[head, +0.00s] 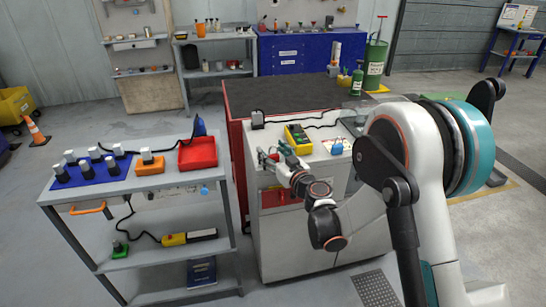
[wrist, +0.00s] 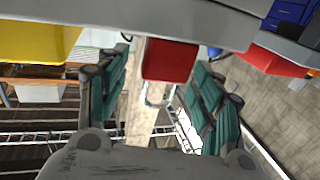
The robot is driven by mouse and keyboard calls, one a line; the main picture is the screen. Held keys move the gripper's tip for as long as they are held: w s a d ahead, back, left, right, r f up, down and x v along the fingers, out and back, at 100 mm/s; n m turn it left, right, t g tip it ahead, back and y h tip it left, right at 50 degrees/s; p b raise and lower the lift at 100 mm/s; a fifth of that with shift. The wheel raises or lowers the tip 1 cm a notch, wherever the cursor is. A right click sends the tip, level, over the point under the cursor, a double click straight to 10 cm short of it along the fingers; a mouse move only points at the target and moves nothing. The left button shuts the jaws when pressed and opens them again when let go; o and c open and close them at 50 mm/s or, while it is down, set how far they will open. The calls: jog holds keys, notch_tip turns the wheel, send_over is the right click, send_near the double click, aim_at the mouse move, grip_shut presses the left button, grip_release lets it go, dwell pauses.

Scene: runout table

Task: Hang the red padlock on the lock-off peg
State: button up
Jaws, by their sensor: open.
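The red padlock (wrist: 168,60) shows in the wrist view between the two teal fingers of my gripper (wrist: 160,88). Its pale metal shackle is on the lower side of the red body in that picture. The fingers are spread, with a visible gap on each side of the padlock. In the head view my gripper (head: 268,162) is at the near upper edge of the grey cabinet, left of its yellow device. I cannot clearly make out the padlock there. The lock-off peg cannot be made out for certain in either view.
The grey cabinet (head: 290,246) carries a yellow device (head: 298,140) and a cable. Left of it, a shelf unit (head: 135,186) holds a red tray (head: 198,153), an orange block (head: 150,167) and a blue mat with several dark-and-white items. Open floor lies in front.

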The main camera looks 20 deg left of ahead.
aim_at(273, 154)
jog(key=c, duration=1.2)
notch_tip(273, 154, up, 20)
jog(key=p, duration=0.7)
